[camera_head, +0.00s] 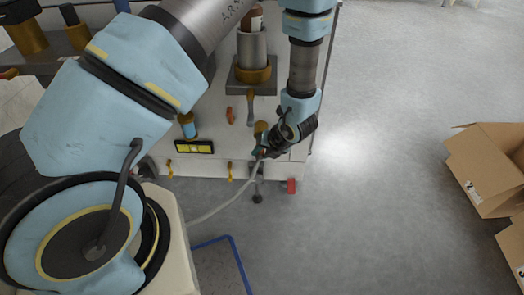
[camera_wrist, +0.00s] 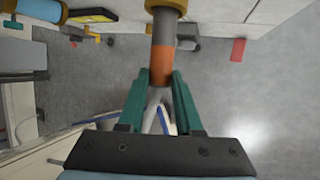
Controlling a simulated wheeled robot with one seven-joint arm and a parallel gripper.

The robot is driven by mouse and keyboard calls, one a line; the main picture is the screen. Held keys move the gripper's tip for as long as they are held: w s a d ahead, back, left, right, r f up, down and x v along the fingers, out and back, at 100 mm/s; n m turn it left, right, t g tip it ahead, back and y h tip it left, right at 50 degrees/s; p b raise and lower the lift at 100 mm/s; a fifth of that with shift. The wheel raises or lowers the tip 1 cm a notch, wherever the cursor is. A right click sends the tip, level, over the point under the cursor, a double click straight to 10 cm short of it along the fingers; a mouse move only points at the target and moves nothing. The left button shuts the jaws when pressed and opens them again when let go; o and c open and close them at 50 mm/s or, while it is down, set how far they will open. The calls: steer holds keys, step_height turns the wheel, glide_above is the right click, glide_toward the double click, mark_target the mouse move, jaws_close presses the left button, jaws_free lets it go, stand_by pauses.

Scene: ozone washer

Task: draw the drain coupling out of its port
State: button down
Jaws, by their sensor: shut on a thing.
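The drain coupling (camera_wrist: 161,65) shows in the wrist view as a short cylinder, grey at its upper end and orange at its lower end. Its grey end meets a brass port (camera_wrist: 166,4) at the top edge; how deep it sits cannot be told. My gripper (camera_wrist: 161,82) has green fingers closed on the orange part, one on each side. A pale hose (camera_wrist: 153,104) leaves the coupling between the fingers. In the head view my gripper (camera_head: 261,152) is at the front of the white washer (camera_head: 207,169), just below the brass port (camera_head: 260,127). The coupling is mostly hidden there.
The hose (camera_head: 215,211) runs down-left toward my base. A blue-edged mat (camera_head: 220,262) lies on the floor. Cardboard boxes (camera_head: 482,171) stand at right; the floor between is clear.

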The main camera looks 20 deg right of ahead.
steer(key=s+a+b, duration=0.3)
steer(key=s, duration=0.3)
steer(key=shift+f, duration=0.35)
stand_by(1.0)
steer(key=shift+s, duration=0.15)
